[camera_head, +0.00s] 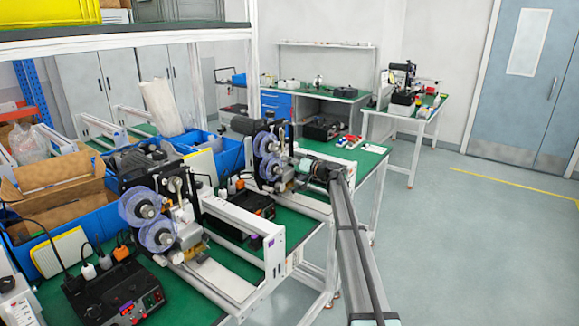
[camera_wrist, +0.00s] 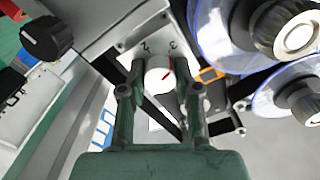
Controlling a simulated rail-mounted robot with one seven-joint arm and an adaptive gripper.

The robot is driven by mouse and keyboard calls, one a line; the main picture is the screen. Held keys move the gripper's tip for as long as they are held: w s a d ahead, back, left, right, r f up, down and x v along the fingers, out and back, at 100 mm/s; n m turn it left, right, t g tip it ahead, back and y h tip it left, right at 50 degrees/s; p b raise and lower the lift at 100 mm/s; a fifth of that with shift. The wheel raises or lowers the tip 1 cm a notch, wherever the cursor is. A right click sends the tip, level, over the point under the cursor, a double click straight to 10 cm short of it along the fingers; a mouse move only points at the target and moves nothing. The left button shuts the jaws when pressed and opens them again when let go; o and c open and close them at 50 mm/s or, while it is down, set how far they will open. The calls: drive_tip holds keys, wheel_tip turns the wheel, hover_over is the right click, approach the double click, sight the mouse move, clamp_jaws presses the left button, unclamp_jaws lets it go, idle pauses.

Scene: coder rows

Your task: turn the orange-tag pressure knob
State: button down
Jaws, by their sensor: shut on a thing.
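A white round knob (camera_wrist: 158,82) with a red pointer line sits in the middle of the wrist view. Its plate (camera_wrist: 160,42) carries the marks 2 and 3, and the red line points up and right, toward the 3. An orange-edged tag (camera_wrist: 210,75) is just to the right of the knob. My gripper (camera_wrist: 160,72) has its two green fingers on either side of the knob and is shut on it. In the head view my gripper (camera_head: 303,165) reaches the far coder (camera_head: 270,160); the knob is hidden there.
In the wrist view a black knob (camera_wrist: 46,38) is at upper left, and clear blue-rimmed reels (camera_wrist: 290,35) are close on the right. In the head view a nearer coder (camera_head: 155,215) stands on the green bench. The floor (camera_head: 470,240) at right is open.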

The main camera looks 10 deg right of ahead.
drive_tip(key=m+b, duration=0.5)
drive_tip(key=m, duration=0.4)
drive_tip(key=shift+m, duration=0.4)
drive_tip(key=c, duration=0.8)
unclamp_jaws()
drive_tip(key=shift+d, duration=0.1)
drive_tip(key=v, duration=1.2)
drive_tip(key=shift+r, duration=0.1)
